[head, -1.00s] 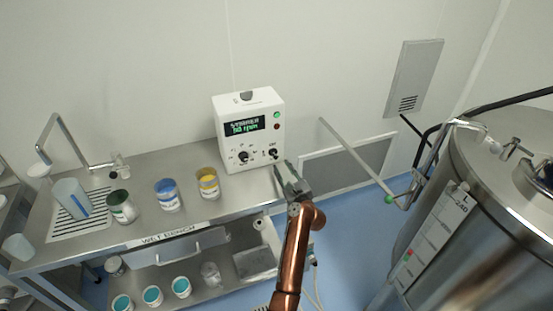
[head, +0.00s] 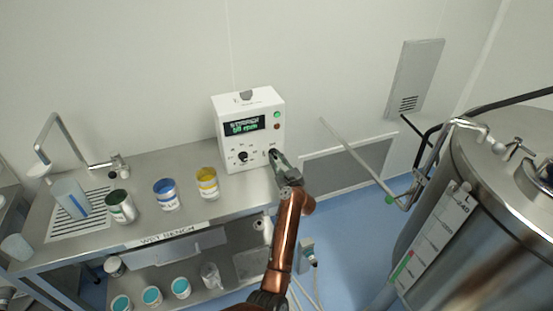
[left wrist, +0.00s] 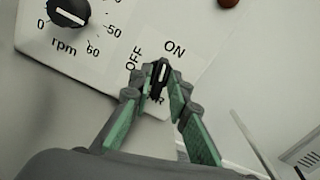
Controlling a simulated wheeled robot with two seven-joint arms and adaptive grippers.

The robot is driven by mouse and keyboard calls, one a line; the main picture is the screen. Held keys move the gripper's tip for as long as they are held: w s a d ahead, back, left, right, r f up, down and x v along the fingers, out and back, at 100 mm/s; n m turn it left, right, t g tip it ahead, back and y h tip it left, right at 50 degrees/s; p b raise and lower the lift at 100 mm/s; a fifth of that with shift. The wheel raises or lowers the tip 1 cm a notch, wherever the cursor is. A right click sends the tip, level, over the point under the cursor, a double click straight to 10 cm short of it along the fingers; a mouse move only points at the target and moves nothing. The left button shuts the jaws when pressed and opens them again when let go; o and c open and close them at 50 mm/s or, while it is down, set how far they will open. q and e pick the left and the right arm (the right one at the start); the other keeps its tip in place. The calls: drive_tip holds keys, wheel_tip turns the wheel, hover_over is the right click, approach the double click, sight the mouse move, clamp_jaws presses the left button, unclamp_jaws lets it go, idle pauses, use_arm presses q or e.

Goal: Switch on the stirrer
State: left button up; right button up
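The stirrer control box (head: 232,152) is white and stands at the right end of the wet bench. Its lit display (head: 244,126) shows green text, which is blurred. A small black switch knob (left wrist: 158,76) sits under the words OFF and ON, with its pale line pointing up between them. My left gripper (head: 274,157) reaches up to the box's lower right front. In the left wrist view its fingertips lie close on both sides of the knob and appear shut on it. In the head view the gripper hides most of the knob. My right gripper is not in view.
A speed dial (left wrist: 68,10) marked rpm is left of the switch. Yellow (head: 208,184), blue (head: 167,196) and green (head: 120,207) cans stand on the bench (head: 150,172). A steel tank (head: 455,235) stands at right, with a slanted rod (head: 357,158) between.

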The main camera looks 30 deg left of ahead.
use_arm(q)
clamp_jaws()
drive_tip(key=m+p, duration=0.2)
drive_tip(key=shift+r+p, duration=0.2)
drive_tip(key=shift+p, duration=0.15)
drive_tip(key=shift+f+m, duration=0.15)
drive_tip(key=shift+m, duration=0.45)
drive_tip(key=shift+f, duration=0.15)
drive_tip(key=shift+o, duration=1.8)
unclamp_jaws()
